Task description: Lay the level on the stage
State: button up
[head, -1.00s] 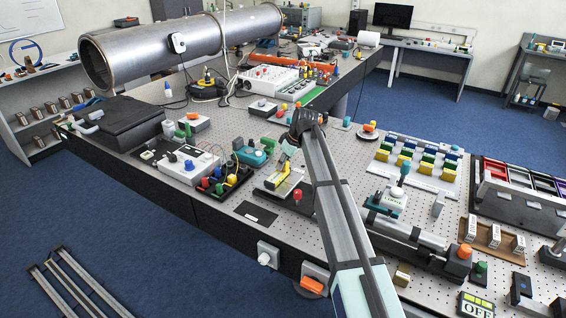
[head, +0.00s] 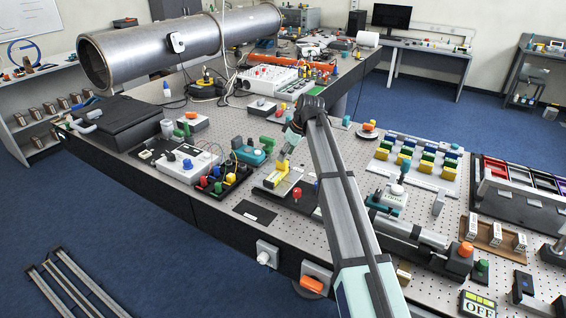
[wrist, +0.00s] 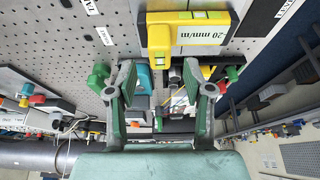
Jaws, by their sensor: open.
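The level is a yellow bar (head: 281,182) with a white label marked 20 mm/m, and it shows large in the wrist view (wrist: 160,38). My gripper (head: 286,157) is tilted above the far end of the level. In the wrist view its two dark green fingers (wrist: 168,84) are spread wide with nothing gripped between them. The labelled part of the level lies beyond the fingertips.
A red-topped knob (head: 297,194) stands just right of the stage. A teal device (head: 250,152) and a white box with coloured knobs (head: 188,163) stand to its left. Black labelled plate (head: 255,212) lies in front. Perforated bench top (head: 225,220) is free nearby.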

jog(key=b+v, duration=0.1)
jog(key=v, duration=0.6)
jog(key=shift+r, duration=0.2)
dwell(2.0)
